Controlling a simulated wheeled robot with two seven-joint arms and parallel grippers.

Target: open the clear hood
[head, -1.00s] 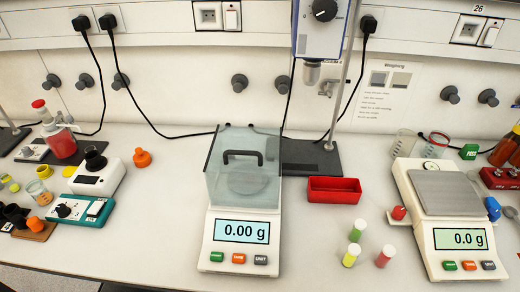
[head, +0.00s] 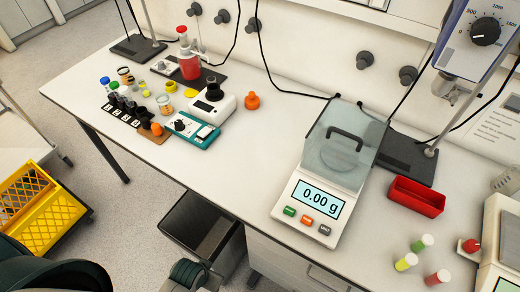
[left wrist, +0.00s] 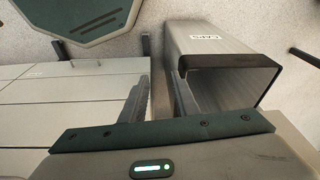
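The clear hood (head: 338,160) sits closed over the pan of the left balance (head: 312,208) in the head view. Its black handle (head: 345,137) is on top. The balance display reads 0.00 g. My left gripper (left wrist: 160,95) shows in the left wrist view with a gap between its fingers and nothing held. It points down toward the floor near a grey bin, well away from the hood. My left gripper's fingers are not clear in the head view. My right gripper is in neither view.
A red tray (head: 416,197) and several vials stand right of the balance. A stirrer head (head: 478,38) hangs behind it. A teal device (head: 192,131) stands to the left. The bin (left wrist: 222,55) and a yellow crate (head: 42,212) are on the floor.

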